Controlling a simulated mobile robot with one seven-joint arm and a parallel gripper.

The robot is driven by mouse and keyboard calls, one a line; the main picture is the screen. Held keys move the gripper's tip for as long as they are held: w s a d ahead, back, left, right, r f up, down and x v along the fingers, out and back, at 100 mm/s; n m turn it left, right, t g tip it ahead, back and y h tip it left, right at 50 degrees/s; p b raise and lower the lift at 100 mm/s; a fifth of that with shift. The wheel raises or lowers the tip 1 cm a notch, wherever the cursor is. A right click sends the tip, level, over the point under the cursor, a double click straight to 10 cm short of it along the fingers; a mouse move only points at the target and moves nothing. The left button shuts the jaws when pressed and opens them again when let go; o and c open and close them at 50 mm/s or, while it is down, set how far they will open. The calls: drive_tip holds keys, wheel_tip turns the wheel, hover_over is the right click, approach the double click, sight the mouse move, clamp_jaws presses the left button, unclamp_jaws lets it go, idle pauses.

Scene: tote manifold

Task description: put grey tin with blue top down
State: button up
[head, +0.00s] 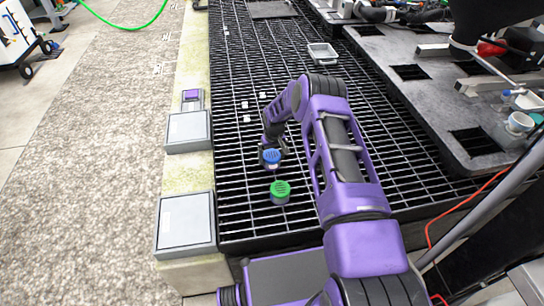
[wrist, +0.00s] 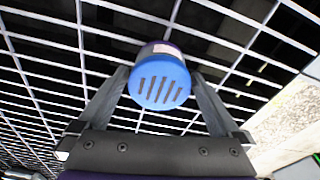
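The grey tin with the blue top (head: 271,157) is in my gripper (head: 268,148), over the black metal grating. In the wrist view the blue slotted top (wrist: 160,80) faces the camera, with the two fingers of my gripper (wrist: 159,88) against its sides. Part of the grey body shows behind the top. I cannot tell whether the tin's base touches the grating. A second tin with a green top (head: 280,190) stands on the grating just in front of it, a small gap apart.
The grating (head: 240,215) is mostly clear around the tins. Several small white pieces (head: 246,118) lie farther back. A grey tray (head: 322,52) is at the back. Grey boxes (head: 187,222) sit on the stone ledge at left. A dark slotted platform (head: 440,110) stands at right.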

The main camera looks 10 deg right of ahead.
sight(273, 158)
wheel_tip(273, 158, up, 12)
drive_tip(key=s+p, duration=0.1)
drive_tip(key=shift+s+d+p, duration=0.15)
drive_tip(key=shift+s+p, duration=0.05)
drive_tip(key=shift+p, duration=0.2)
drive_tip(key=shift+r, duration=0.1)
